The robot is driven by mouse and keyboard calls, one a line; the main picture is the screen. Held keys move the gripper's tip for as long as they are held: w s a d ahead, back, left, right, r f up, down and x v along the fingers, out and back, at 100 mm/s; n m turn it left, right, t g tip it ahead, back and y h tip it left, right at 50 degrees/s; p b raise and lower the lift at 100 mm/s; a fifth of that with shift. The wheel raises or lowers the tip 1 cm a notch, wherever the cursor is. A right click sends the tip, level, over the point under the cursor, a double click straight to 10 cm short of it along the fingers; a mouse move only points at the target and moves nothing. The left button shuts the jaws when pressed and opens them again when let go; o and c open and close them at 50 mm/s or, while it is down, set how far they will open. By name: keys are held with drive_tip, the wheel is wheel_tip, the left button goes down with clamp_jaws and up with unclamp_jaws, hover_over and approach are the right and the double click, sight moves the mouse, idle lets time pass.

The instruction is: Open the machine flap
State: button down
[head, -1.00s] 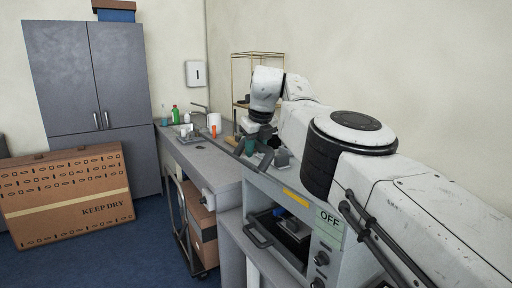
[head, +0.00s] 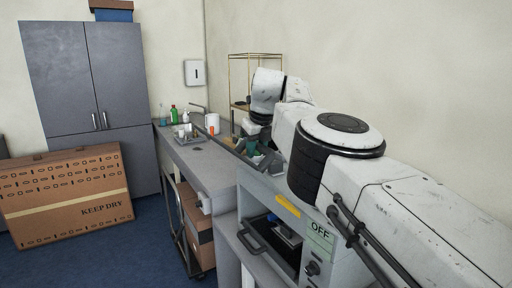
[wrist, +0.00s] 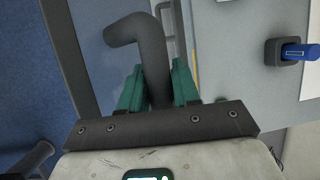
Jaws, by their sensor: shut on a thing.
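The machine (head: 318,262) stands at the lower middle of the head view, with a green-white OFF display (head: 320,236) on its front. Its dark front (head: 270,232) shows a box with a blue part inside; whether a clear flap covers it I cannot tell. A black bar handle (head: 250,240) sticks out there and also shows in the wrist view (wrist: 32,160). My gripper (head: 253,146) is above the machine's top, apart from that handle. In the wrist view its green fingers (wrist: 158,88) are shut on a dark grey bent pipe (wrist: 152,55).
A large carton (head: 70,200) leans before a grey cabinet (head: 85,75). A blue item (wrist: 300,51) sits in a dark holder. Blue floor is free at left.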

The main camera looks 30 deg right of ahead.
drive_tip(key=shift+d, duration=0.25)
drive_tip(key=c, duration=0.9)
unclamp_jaws()
drive_tip(key=shift+d+f, duration=0.1)
drive_tip(key=shift+s+a+r+b, duration=0.1)
drive_tip(key=shift+a+r+b, duration=0.1)
drive_tip(key=shift+r+b, duration=0.15)
drive_tip(key=b+v, duration=0.2)
drive_tip(key=v, duration=0.8)
drive_tip(key=shift+b, duration=0.3)
drive_tip(key=shift+f, duration=0.1)
